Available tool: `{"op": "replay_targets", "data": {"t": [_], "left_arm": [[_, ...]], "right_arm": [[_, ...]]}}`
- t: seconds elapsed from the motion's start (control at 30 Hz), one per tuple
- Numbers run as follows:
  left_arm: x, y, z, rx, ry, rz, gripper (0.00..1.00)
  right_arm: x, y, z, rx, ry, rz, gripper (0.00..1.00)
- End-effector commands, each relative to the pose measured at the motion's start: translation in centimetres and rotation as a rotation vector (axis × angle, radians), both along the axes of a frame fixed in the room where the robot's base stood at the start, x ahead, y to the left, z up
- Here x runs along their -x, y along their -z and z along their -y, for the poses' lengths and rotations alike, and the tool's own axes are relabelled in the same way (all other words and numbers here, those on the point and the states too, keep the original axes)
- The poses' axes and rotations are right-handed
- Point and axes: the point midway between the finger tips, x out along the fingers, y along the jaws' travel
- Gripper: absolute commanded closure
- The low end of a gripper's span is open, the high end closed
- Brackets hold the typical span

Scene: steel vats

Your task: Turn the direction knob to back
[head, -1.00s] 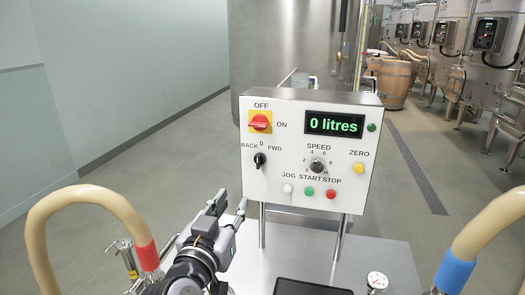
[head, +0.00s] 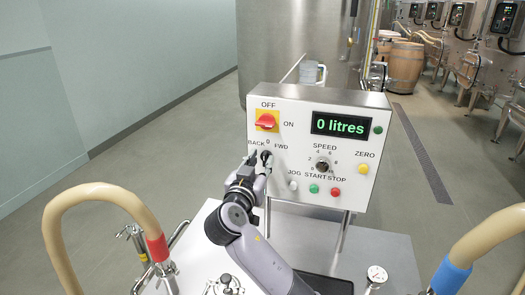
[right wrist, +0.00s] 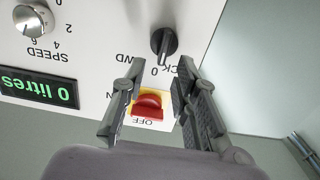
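The direction knob (right wrist: 163,42) is black, on a white control panel marked BACK, 0 and FWD. In the right wrist view the panel is upside down and the knob's bar lies in line with the 0. In the head view the knob (head: 266,157) is partly hidden by my right gripper (head: 257,160). In the right wrist view my right gripper (right wrist: 160,64) is open and empty, its fingers spread to either side of the knob's line. I cannot tell how far the fingertips are from the knob. My left gripper is not in view.
The panel also carries a red and yellow OFF/ON switch (head: 266,121), a display (head: 340,126) reading 0 litres, a speed knob (head: 322,164) and several buttons. Hoses with a red band (head: 157,247) and a blue band (head: 452,277) stand at either side.

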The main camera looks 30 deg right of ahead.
Motion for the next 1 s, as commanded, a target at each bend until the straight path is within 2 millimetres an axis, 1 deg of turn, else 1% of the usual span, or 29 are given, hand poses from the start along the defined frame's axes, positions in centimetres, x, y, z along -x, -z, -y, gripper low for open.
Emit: {"op": "replay_targets", "data": {"t": [0.03, 0.2, 0.53, 0.93, 1.0], "left_arm": [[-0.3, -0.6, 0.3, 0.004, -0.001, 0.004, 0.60], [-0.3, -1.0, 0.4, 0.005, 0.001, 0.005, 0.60], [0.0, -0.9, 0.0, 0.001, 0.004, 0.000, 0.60], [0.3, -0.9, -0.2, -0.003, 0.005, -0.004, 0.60], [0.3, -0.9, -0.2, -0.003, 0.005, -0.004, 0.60]], "right_arm": [[-0.5, -0.3, 0.5, 0.003, -0.001, -0.002, 0.72], [-1.5, -0.1, 1.6, 0.001, -0.001, -0.002, 0.72], [-1.7, 0.0, 1.8, 0.000, -0.002, 0.000, 0.72], [-1.6, 0.0, 1.8, 0.000, -0.002, 0.000, 0.99], [-1.6, 0.0, 1.8, 0.000, -0.001, 0.000, 1.00]]}}
